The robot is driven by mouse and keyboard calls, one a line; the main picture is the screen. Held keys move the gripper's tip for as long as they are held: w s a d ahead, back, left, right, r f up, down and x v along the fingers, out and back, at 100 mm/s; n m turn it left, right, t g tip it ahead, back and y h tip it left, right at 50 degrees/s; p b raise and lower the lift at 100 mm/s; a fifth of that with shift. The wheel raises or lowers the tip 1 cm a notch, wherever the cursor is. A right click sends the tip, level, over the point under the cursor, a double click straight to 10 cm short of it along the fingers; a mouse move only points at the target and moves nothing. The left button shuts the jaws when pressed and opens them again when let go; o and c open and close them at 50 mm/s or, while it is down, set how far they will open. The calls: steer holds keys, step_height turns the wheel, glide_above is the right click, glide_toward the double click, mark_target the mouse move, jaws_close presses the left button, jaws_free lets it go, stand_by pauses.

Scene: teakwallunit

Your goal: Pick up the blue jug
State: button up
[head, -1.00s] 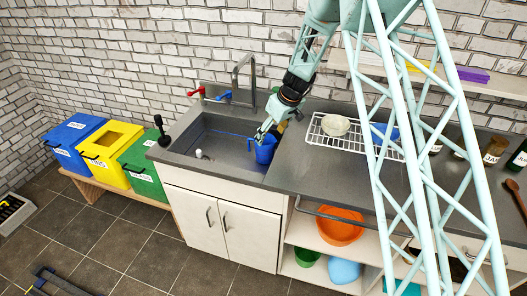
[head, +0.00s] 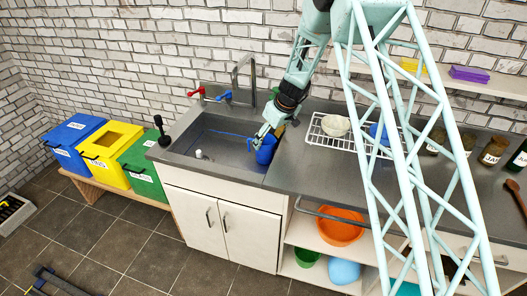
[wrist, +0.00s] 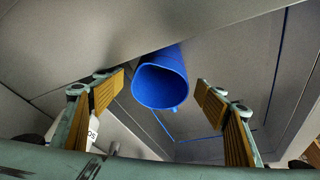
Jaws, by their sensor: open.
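The blue jug (head: 266,154) is in the sink (head: 215,152), near its right end, and looks tilted in the head view. My gripper (head: 262,137) is right above it and hides part of its top. In the wrist view my gripper (wrist: 160,92) is open, with one yellow-padded finger on each side. The jug (wrist: 162,84) shows between the fingers with its round mouth facing the camera. There is a gap between the jug and each finger there. The jug's handle is hard to make out in the wrist view.
A tall tap (head: 243,75) stands behind the sink, with red (head: 196,92) and blue (head: 225,96) handles nearby. Right of the sink a wire rack (head: 318,138) holds a pale bowl (head: 335,125) and a blue item. The counter front (head: 310,170) is clear.

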mark_target(265, 144)
steer(key=shift+x, duration=1.9)
steer(key=shift+a, duration=0.1)
steer(key=shift+c, duration=0.3)
steer(key=c, duration=1)
